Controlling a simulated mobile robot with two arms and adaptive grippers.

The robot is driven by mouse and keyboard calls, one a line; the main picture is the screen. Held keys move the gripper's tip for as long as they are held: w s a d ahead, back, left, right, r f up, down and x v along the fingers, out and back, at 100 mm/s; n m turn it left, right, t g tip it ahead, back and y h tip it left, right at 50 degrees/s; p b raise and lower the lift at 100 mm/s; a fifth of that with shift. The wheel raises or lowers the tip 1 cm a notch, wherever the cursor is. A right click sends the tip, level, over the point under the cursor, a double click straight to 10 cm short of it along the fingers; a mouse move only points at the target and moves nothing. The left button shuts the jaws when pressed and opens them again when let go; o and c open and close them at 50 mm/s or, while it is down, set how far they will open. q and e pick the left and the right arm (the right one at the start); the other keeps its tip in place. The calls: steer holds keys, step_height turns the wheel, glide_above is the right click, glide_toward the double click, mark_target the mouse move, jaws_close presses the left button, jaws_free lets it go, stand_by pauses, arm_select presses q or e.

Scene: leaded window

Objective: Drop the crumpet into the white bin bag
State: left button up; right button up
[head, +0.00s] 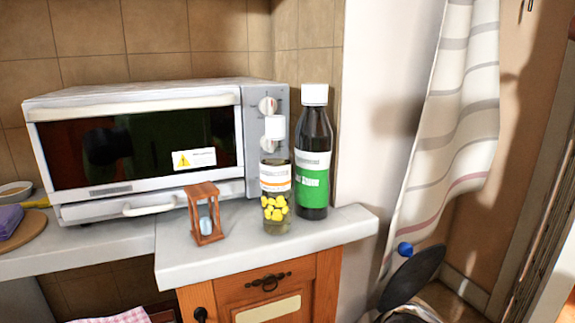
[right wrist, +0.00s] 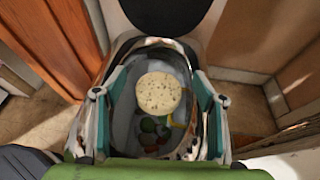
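The crumpet (right wrist: 160,93), a pale round disc with small brown specks, shows in the right wrist view inside the opening of the bin, over its pale bag lining (right wrist: 124,112). Some coloured items lie below it in the bag. My right gripper (right wrist: 160,78) is above the bin with its teal-padded fingers spread wide on both sides. A gap shows between each finger and the crumpet. I cannot tell whether the crumpet rests on the contents. In the head view only part of the bin rim (head: 443,300) shows at the lower right. My left gripper is not in view.
The bin's dark round lid (head: 415,272) stands raised behind the opening. A wooden cabinet (head: 265,290) is left of the bin. A microwave (head: 140,140), hourglass (head: 205,213), yellow-pill bottle (head: 276,185) and dark bottle (head: 314,155) stand on the counter. A striped curtain (head: 450,130) hangs nearby.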

stand_by(0.3)
steer(key=v, duration=1.2)
steer(key=shift+d, duration=0.1)
